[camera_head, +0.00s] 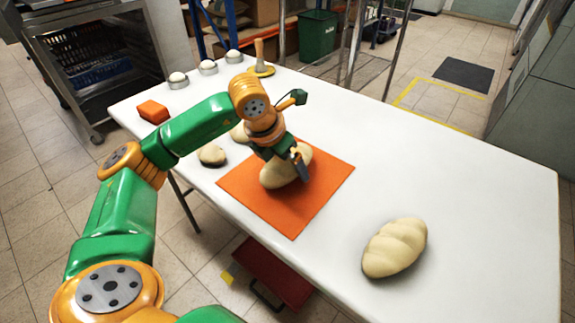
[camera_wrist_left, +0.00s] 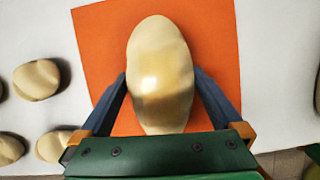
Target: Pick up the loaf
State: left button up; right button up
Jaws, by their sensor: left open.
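A pale, smooth oval loaf (camera_head: 278,179) lies on an orange mat (camera_head: 325,185) on the white table. My left gripper (camera_head: 297,163) is over it, pointing down. In the left wrist view the loaf (camera_wrist_left: 160,60) lies between the two open blue fingers, one along each side. I cannot tell whether the fingers touch it. A second, ridged loaf (camera_head: 395,248) lies on the bare table at the right. My right gripper is not in view.
Small dough pieces (camera_head: 212,154) lie left of the mat. An orange block (camera_head: 153,111), several small round white-topped items (camera_head: 207,67) and a wooden-handled tool (camera_head: 260,69) stand along the far left edge. The table's right side is largely clear.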

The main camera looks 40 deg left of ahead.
pick_arm(q)
jog(key=c, duration=1.3)
jog(key=shift+r, duration=0.15)
